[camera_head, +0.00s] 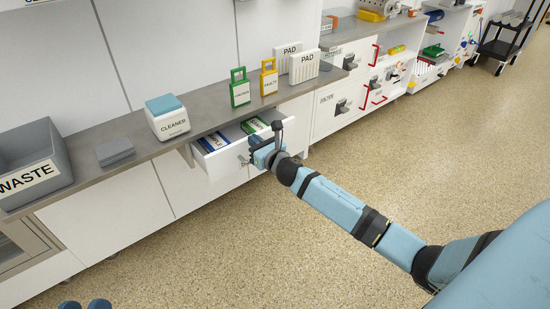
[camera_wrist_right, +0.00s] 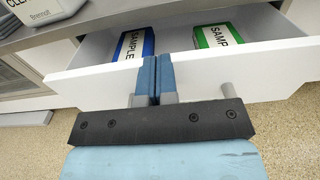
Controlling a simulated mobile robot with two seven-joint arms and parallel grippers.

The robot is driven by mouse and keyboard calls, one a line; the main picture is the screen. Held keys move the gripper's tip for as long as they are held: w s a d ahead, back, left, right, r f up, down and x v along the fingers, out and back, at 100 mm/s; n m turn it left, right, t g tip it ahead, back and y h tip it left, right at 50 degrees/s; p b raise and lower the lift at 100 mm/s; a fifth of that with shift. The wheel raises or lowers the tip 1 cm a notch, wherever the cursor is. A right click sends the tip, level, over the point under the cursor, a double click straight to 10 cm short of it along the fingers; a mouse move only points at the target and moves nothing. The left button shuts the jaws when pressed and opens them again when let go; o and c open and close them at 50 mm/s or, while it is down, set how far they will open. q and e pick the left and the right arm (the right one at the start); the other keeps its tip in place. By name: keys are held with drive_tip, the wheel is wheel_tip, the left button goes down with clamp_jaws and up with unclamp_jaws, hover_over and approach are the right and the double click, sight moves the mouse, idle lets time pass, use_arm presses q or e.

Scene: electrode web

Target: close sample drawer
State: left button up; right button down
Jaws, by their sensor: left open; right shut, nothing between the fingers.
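The sample drawer (camera_head: 222,163) is white and stands pulled out under the grey counter. Its white front (camera_wrist_right: 95,88) also shows in the right wrist view. Inside lie a blue-edged sample box (camera_wrist_right: 133,44) and a green-edged sample box (camera_wrist_right: 216,37). My right gripper (camera_head: 259,157) is at the drawer's front, and its blue fingers (camera_wrist_right: 154,75) are shut together with nothing between them. I cannot tell whether they touch the front. A grey handle post (camera_wrist_right: 228,90) shows beside them; the rest of the handle is hidden. My left gripper (camera_head: 84,304) shows only two blue fingertips, apart, at the bottom left.
On the counter (camera_head: 90,185) stand a grey waste bin (camera_head: 35,160), a cleaner box (camera_head: 168,119), a green tag stand (camera_head: 240,90), a yellow one (camera_head: 269,79) and white pad boxes (camera_head: 303,66). The speckled floor (camera_head: 420,160) in front is clear.

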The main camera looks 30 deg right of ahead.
drive_tip(key=w, duration=0.5)
drive_tip(key=shift+w+a, duration=0.2)
drive_tip(key=shift+a, duration=0.05)
drive_tip(key=shift+w, duration=0.55)
drive_tip(key=shift+s+f, duration=0.1)
drive_tip(key=shift+s, duration=0.05)
